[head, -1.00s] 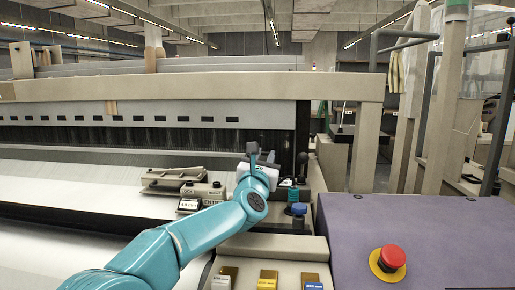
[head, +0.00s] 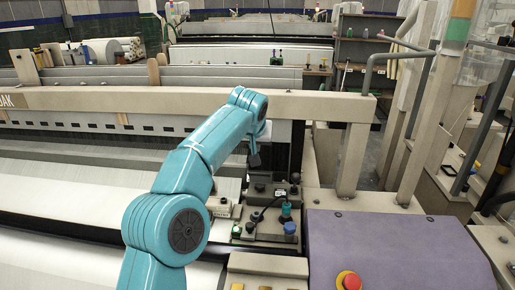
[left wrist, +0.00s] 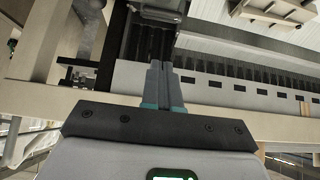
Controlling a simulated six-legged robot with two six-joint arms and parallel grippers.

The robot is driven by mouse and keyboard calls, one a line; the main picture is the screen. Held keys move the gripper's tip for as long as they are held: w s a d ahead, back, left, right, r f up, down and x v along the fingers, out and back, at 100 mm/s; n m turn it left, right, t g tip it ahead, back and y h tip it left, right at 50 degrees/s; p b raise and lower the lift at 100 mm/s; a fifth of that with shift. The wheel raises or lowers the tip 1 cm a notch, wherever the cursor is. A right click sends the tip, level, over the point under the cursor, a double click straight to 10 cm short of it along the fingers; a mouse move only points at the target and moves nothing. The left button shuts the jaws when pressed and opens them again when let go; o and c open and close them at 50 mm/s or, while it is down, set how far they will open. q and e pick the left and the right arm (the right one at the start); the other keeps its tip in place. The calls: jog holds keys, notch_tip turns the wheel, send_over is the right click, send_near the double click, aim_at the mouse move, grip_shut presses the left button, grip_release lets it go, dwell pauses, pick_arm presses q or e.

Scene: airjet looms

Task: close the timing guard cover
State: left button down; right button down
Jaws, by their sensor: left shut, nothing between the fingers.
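My left arm reaches up across the head view, with its gripper (head: 254,158) pointing down in front of a dark upright panel (head: 284,150) at the right end of the loom. In the left wrist view the gripper's two fingers (left wrist: 158,68) lie together, shut and empty. Beyond their tips is a dark ribbed part (left wrist: 139,42) with a grey block (left wrist: 160,10) at its end. I cannot tell for sure which part is the timing guard cover, or whether the fingers touch anything. My right gripper is not in view.
Below the gripper is a dark control plate with a blue knob (head: 290,228) and a teal knob (head: 286,208). A purple-grey cabinet top (head: 395,245) with a red button (head: 349,281) is at right. A beige beam (head: 330,107) crosses behind the arm.

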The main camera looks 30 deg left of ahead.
pick_arm(q)
jog(key=p+x, duration=0.3)
jog(key=x, duration=0.5)
send_near(260, 177)
jog(key=w+a, duration=0.2)
jog(key=shift+w+d+f+b, duration=0.1)
jog(key=shift+f+b, duration=0.1)
jog(key=shift+f, duration=0.2)
jog(key=shift+w+d+f+b, duration=0.1)
jog(key=shift+f+b, duration=0.1)
jog(key=shift+f, duration=0.25)
jog(key=s+d+f+t+y+b, duration=0.1)
jog(key=f+t+b, duration=0.4)
jog(key=b, duration=2.6)
jog(key=shift+s+d+f+y+b, duration=0.35)
jog(key=shift+s+f+y, duration=0.35)
jog(key=shift+s+f, duration=0.65)
jog(key=shift+w+f, duration=0.1)
